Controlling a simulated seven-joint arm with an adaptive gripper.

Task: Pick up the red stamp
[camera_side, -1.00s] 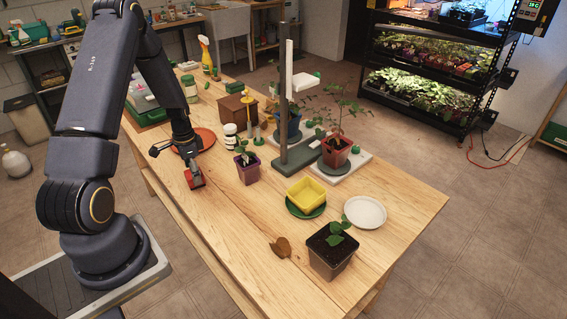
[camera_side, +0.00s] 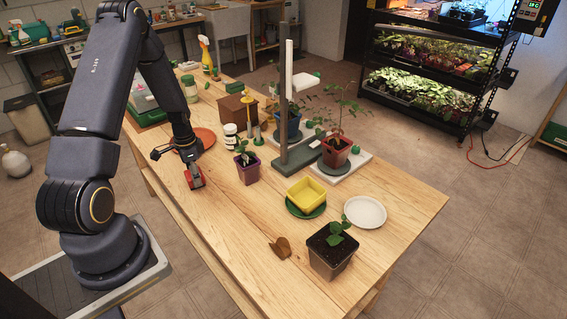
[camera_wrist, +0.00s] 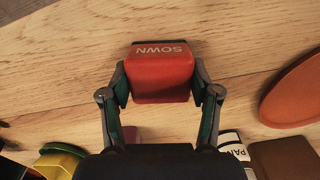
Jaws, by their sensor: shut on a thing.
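The red stamp is a small red block marked "SOWN", seen in the wrist view (camera_wrist: 161,75) between the two fingers. It also shows in the side view (camera_side: 195,179) at the left part of the wooden table. My gripper (camera_wrist: 160,84) is shut on it, one finger against each side. In the side view my gripper (camera_side: 193,172) points down at the stamp, low over the table. I cannot tell whether the stamp's underside touches the wood.
An orange-red round saucer (camera_side: 205,136) lies behind my gripper. A purple pot (camera_side: 248,172) with a seedling and a white jar (camera_side: 231,138) stand to its right. A yellow tray (camera_side: 305,193) and a white plate (camera_side: 365,212) are farther right. The wood in front is mostly clear.

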